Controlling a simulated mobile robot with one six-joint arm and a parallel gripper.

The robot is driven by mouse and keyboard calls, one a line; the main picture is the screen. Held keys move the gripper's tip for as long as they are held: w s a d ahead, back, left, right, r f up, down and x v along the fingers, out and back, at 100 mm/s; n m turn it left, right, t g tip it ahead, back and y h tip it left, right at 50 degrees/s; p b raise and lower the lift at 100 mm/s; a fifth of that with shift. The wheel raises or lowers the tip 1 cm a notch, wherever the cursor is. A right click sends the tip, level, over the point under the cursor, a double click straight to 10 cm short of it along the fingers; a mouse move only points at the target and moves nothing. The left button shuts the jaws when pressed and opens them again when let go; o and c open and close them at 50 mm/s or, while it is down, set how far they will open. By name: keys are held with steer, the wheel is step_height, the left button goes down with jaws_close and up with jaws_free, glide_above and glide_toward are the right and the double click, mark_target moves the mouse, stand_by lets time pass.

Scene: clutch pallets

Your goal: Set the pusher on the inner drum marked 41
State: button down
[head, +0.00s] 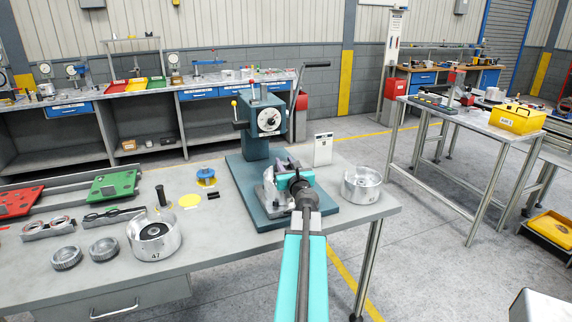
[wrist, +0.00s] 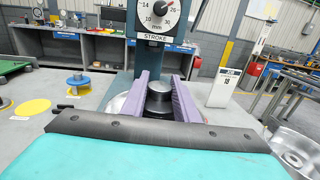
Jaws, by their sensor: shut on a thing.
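My gripper (head: 288,168) reaches over the base plate of the press. In the wrist view its two purple fingers (wrist: 163,85) are shut on the pusher (wrist: 159,102), a dark round piece with a grey top. A silver drum (head: 268,194) stands on the plate below the gripper, mostly hidden; part of it shows left of the fingers in the wrist view (wrist: 118,104). I cannot read its mark, nor tell whether the pusher touches it. A drum marked 47 (head: 155,246) stands at the table's front left. Another drum (head: 361,190) stands right of the press, its mark unreadable.
The teal press (head: 263,118) with its stroke dial rises just behind my gripper. A white card stand (head: 323,150) is to its right. A blue spool (head: 206,177), a yellow disc (head: 190,201), bearing rings (head: 67,258) and red and green pallets (head: 116,185) lie to the left.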

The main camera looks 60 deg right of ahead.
steer(key=shift+f, duration=0.15)
stand_by(0.3)
steer(key=c, duration=1.3)
jaws_free()
steer(key=shift+w+r+p, duration=0.1)
steer(key=shift+r+p, duration=3.75)
steer(key=shift+r, duration=0.65)
